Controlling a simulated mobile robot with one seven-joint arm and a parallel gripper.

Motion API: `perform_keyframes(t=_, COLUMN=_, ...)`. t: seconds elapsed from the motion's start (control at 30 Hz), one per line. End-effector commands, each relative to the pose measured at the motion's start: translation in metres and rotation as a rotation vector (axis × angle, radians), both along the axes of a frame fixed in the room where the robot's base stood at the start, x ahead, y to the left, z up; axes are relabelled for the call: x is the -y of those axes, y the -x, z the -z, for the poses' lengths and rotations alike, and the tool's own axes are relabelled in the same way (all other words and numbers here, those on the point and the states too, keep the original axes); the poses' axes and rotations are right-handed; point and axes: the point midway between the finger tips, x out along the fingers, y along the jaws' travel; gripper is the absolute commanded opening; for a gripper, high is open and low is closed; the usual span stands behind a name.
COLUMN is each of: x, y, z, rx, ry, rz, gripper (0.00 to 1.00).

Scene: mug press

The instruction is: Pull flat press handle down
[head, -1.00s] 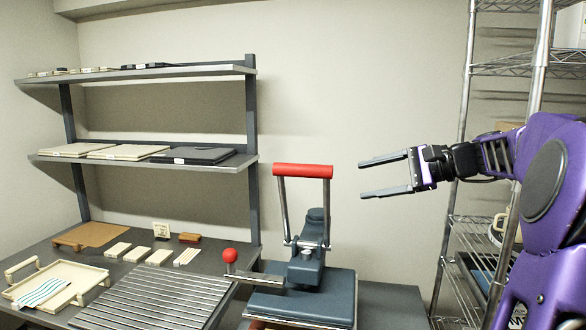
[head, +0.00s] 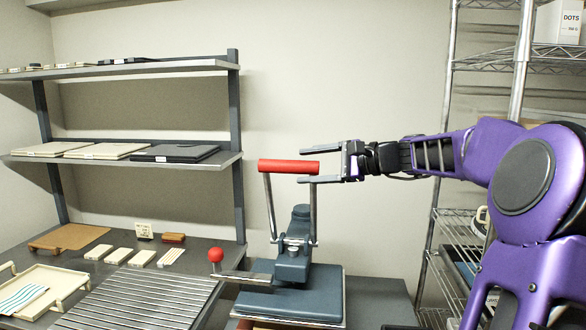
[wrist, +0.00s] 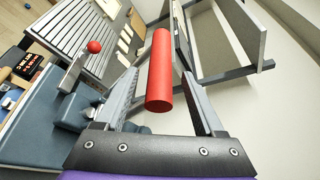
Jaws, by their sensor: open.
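The flat press (head: 290,303) stands on the worktop, with a blue-grey base and a raised handle. The handle's red bar (head: 288,167) lies level on top of two metal arms. My gripper (head: 308,165) comes in from the right and is open, its fingers at the bar's right end. In the wrist view, the red bar (wrist: 160,72) runs between my two fingers, with a gap visible on the right side. I cannot tell whether a finger touches it. A red ball knob (head: 215,255) on a lever sits left of the press.
A slatted metal rack (head: 140,298) and a cream tray (head: 40,285) lie on the worktop to the left. Grey wall shelves (head: 120,160) stand behind it. A wire shelf unit (head: 470,215) is on the right, behind my arm.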

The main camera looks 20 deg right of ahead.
Motion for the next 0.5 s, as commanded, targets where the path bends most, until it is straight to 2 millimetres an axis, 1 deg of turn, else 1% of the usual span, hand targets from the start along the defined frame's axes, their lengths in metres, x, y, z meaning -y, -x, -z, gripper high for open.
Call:
perform_keyframes(t=0.03, x=-0.007, y=-0.008, z=0.002, rx=0.000, ry=-0.001, rz=-0.004, gripper=0.70)
perform_keyframes(t=0.2, x=-0.020, y=-0.026, z=0.007, rx=0.001, ry=-0.001, rz=-0.002, gripper=0.70)
perform_keyframes(t=0.33, x=-0.025, y=-0.033, z=0.008, rx=0.001, ry=0.000, rz=0.001, gripper=0.70)
perform_keyframes(t=0.5, x=-0.027, y=-0.035, z=0.009, rx=0.000, ry=0.000, rz=0.000, gripper=0.70)
